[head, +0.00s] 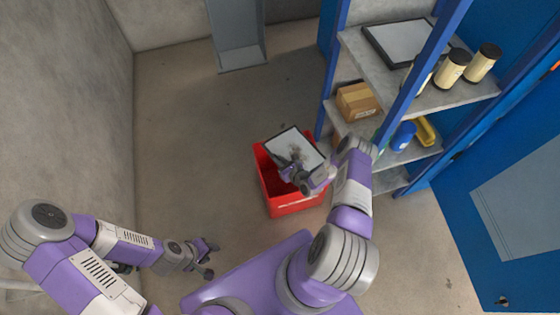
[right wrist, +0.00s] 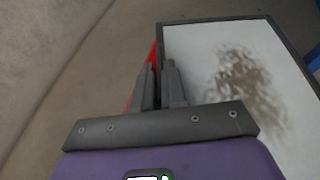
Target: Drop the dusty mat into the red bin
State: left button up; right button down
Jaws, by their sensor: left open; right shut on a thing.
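The dusty mat (head: 299,147) is a pale panel with a dark frame and a brown smudge. It is held over the red bin (head: 290,203), which stands on the floor. My right gripper (head: 291,170) is shut on the mat's near left edge. In the right wrist view the mat (right wrist: 205,60) extends to the right of the right gripper's fingers (right wrist: 160,85), and a strip of the red bin (right wrist: 151,58) shows behind them. The mat hides part of the bin's opening. My left gripper (head: 210,259) is open and empty, low at the left, apart from the bin.
A blue-framed shelf unit at the right holds another dark-framed pale mat (head: 398,42), cream canisters (head: 452,68), a cardboard box (head: 357,102), and a blue item (head: 403,135). A blue door (head: 500,190) is at the far right. The floor left of the bin is clear.

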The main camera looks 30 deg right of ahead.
jog(key=shift+f, duration=0.55)
jog(key=c, duration=1.1)
grip_release()
jog(key=p+v, duration=0.2)
jog(key=v, duration=0.4)
jog(key=shift+s+d+r+p, duration=0.1)
jog(key=shift+s+r+p, duration=0.1)
jog(key=shift+p, duration=0.1)
jog(key=shift+s+r, duration=0.1)
jog(key=shift+s, duration=0.4)
